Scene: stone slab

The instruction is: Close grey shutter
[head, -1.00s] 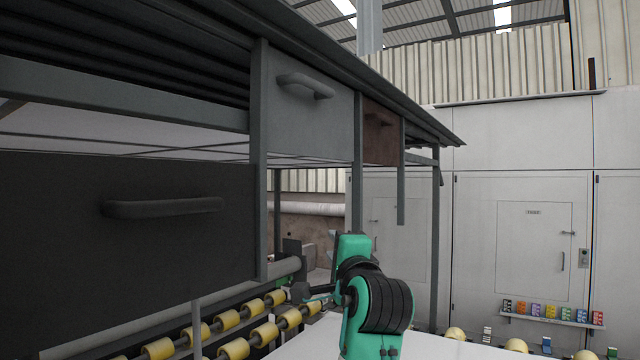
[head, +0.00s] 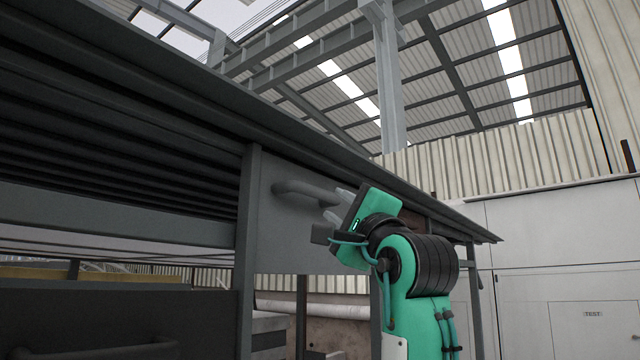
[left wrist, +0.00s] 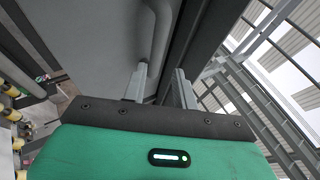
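The grey shutter (head: 285,240) is a flat light-grey panel hanging upright in the dark metal frame, with a curved grey bar handle (head: 300,188). My left gripper (head: 334,207) is in front of the right end of this handle. In the left wrist view the same panel (left wrist: 85,40) fills the upper left, and its handle (left wrist: 157,35) runs down towards the space between my two fingers (left wrist: 161,85). The fingers are apart, and the gripper is open. I cannot tell whether the handle end lies between the fingertips. My right gripper is not in view.
A black shutter (head: 80,315) with its own handle is at lower left. A reddish-brown panel shows partly behind my left arm. The roof edge (head: 250,90) runs above the grey shutter, and a frame post (head: 245,250) stands on its left. White cabinets (head: 560,260) are at right.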

